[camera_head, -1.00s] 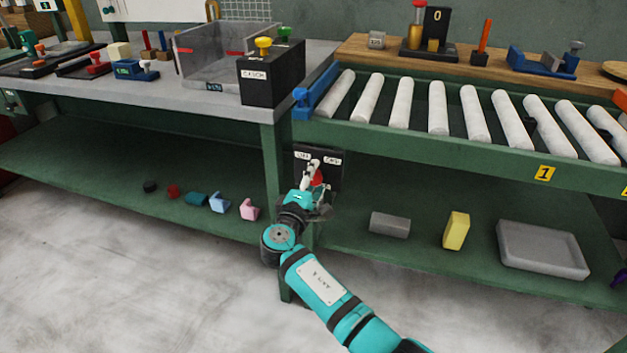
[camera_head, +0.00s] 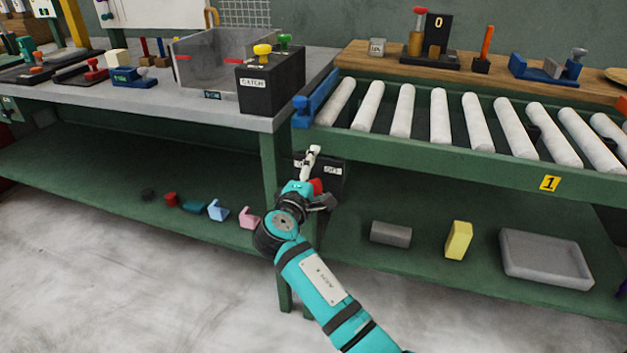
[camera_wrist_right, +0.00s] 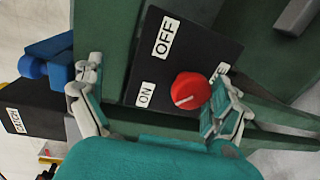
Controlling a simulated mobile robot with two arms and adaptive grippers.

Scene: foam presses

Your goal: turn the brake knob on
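The brake knob (camera_wrist_right: 190,90) is round and red with a white line, on a black panel (camera_wrist_right: 185,50). In the right wrist view the panel bears an OFF label (camera_wrist_right: 166,37), an ON label (camera_wrist_right: 145,95) and a third, partly hidden label. The knob's white line lies on its side toward ON. My right gripper (camera_wrist_right: 155,85) is open, fingers spread, with the knob between them and close to the right-hand finger; contact is unclear. In the head view my right gripper (camera_head: 318,178) is in front of the panel and partly hides the knob. My left gripper is not in view.
The panel is below the bench edge, beside a green table leg (camera_head: 272,165) and under the roller conveyor (camera_head: 440,115). A black box (camera_head: 270,85) with yellow and green knobs stands above.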

